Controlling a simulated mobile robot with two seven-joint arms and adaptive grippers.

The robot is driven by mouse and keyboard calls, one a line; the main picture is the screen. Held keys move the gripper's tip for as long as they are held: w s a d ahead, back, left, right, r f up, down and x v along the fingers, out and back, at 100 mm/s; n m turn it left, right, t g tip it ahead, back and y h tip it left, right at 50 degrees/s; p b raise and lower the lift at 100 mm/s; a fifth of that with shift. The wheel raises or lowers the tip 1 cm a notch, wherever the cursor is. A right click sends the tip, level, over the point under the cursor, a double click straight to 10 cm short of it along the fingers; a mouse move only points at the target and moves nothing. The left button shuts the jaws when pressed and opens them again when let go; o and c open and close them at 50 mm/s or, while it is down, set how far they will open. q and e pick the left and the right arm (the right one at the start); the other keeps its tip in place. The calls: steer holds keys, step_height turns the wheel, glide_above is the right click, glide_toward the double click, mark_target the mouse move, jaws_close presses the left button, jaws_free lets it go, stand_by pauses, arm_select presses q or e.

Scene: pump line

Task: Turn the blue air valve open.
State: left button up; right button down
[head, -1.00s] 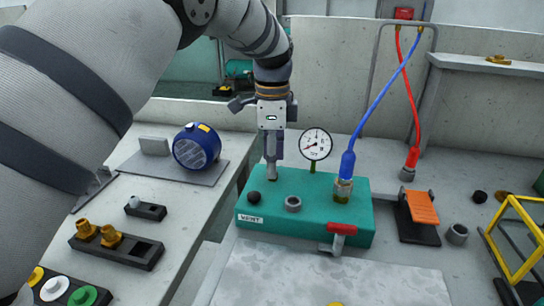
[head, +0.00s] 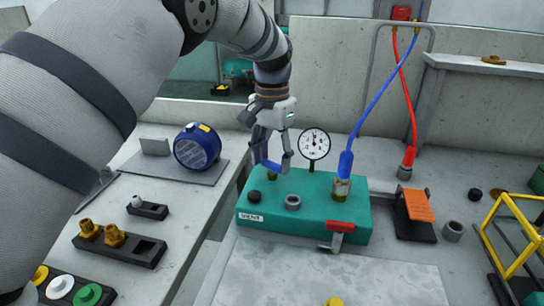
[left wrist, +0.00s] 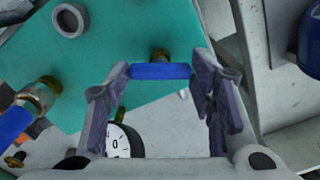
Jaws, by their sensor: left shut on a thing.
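The blue air valve handle (head: 272,165) sits on a brass stem at the back left of the green manifold block (head: 310,188). My left gripper (head: 273,167) comes down from above and is shut on the handle, one finger at each end. In the left wrist view the blue handle (left wrist: 161,71) spans the space between the two fingers (left wrist: 162,85), with its brass stem behind it. In the head view the handle lies roughly left to right. A round pressure gauge (head: 314,143) stands behind the block, its needle pointing roughly up. My right gripper is not in view.
A blue hose (head: 360,122) rises from a brass fitting on the block. A red-handled valve (head: 340,227) is on the block's front. A black knob (head: 254,196) and a grey ring (head: 293,202) are on top. An orange pedal (head: 417,205) stands to the right.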

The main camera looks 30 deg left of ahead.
mark_target(272, 162)
arm_select(q)
steer(key=n, duration=0.5)
steer(key=shift+n, duration=0.4)
stand_by(0.3)
steer(key=o, duration=1.2)
steer(key=shift+c, duration=0.2)
step_height(272, 162, up, 12)
